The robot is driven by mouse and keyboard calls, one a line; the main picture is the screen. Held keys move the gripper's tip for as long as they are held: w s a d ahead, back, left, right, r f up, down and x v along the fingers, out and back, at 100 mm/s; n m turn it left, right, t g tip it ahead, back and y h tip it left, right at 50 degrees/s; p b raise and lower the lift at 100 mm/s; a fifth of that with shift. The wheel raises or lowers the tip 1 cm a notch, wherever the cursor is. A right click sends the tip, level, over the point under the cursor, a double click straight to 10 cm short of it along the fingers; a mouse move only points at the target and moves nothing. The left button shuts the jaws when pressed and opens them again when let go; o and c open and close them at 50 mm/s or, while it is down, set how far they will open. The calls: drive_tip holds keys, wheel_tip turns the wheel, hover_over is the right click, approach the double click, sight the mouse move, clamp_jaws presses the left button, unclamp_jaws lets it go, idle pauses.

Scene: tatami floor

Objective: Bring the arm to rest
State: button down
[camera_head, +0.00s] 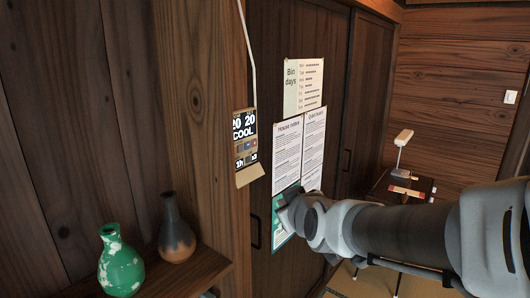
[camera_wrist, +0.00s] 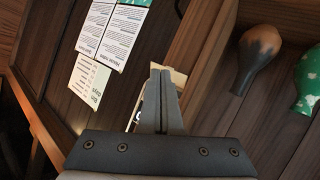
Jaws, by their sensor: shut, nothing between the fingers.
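My arm reaches in from the lower right in the head view, stretched out level toward the wooden door panel. My gripper (camera_head: 287,213) is at its far end, in front of the lower part of a green sheet (camera_head: 279,238). Its fingertips are hard to make out there. In the wrist view my gripper (camera_wrist: 160,72) has its two fingers together with nothing between them.
A green-and-white vase (camera_head: 121,265) and a dark, orange-based vase (camera_head: 177,240) stand on a wooden shelf (camera_head: 195,275) at lower left. Paper notices (camera_head: 288,160) hang on the door panel. A low desk (camera_head: 420,187) with a lamp (camera_head: 402,142) stands behind my arm.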

drive_tip(key=s+d+f+m+g+h, duration=0.1)
drive_tip(key=s+d+m+g, duration=0.1)
drive_tip(key=s, duration=0.5)
drive_tip(key=s+d+f+m+g+h, duration=0.1)
drive_tip(key=s+d+f+m+g, duration=0.1)
drive_tip(key=s, duration=0.6)
drive_tip(key=s+d+f+m+g, duration=0.2)
drive_tip(key=s+d, duration=0.3)
drive_tip(key=s, duration=0.3)
drive_tip(key=shift+s+d+m+g+h, duration=0.15)
drive_tip(key=shift+d+m+g+h, duration=0.2)
drive_tip(key=shift+g, duration=0.35)
